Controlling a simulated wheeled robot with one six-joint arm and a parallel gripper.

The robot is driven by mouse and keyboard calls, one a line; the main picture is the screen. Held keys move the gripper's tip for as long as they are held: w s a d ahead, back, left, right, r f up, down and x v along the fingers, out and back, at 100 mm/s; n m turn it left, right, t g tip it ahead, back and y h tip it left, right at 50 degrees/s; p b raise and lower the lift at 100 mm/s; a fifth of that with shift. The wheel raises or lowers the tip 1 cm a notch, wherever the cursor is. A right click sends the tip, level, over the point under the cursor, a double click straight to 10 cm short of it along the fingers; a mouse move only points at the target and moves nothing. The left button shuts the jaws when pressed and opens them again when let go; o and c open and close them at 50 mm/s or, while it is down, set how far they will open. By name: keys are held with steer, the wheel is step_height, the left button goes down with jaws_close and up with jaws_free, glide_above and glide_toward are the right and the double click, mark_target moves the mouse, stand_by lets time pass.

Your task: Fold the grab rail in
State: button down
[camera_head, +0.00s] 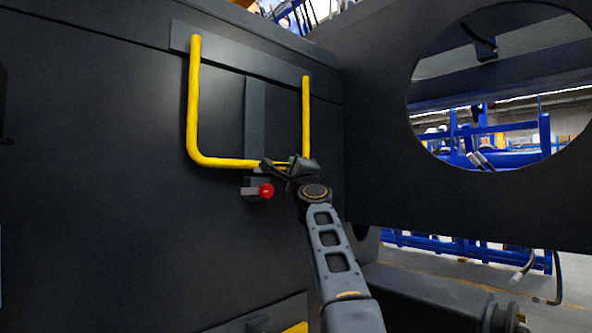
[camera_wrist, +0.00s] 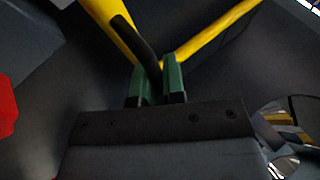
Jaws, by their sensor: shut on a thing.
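The yellow U-shaped grab rail (camera_head: 192,110) hangs from a dark plate on the black chassis wall. Its bottom bar runs roughly level and its two legs rise to the plate. My gripper (camera_head: 287,167) is at the right part of the bottom bar, near the lower right corner. In the wrist view the green fingertips of my gripper (camera_wrist: 158,82) are closed around a dark part beside the yellow rail (camera_wrist: 225,24). The fingers partly hide the rail there. A latch block with a red knob (camera_head: 266,191) sits just below the bottom bar, left of my gripper.
A dark vertical strip (camera_head: 255,115) runs down the wall behind the rail. A black panel (camera_head: 380,130) with a large round opening stands at the right, close to my arm.

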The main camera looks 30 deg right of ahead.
steer(key=shift+a, duration=0.1)
steer(key=c, duration=1.5)
jaws_free()
steer(key=shift+w, duration=0.1)
steer(key=shift+f+b, duration=0.45)
steer(key=shift+s+r+b+v, duration=0.15)
steer(key=shift+b+v, duration=0.9)
steer(key=shift+v, duration=1.2)
steer(key=shift+s+r+b+v, duration=0.15)
steer(key=shift+b+v, duration=0.9)
steer(key=shift+v, duration=1.2)
steer(key=shift+r+b+v, duration=0.2)
steer(key=shift+b+v, duration=0.85)
steer(key=shift+v, duration=1.15)
steer(key=shift+f, duration=0.1)
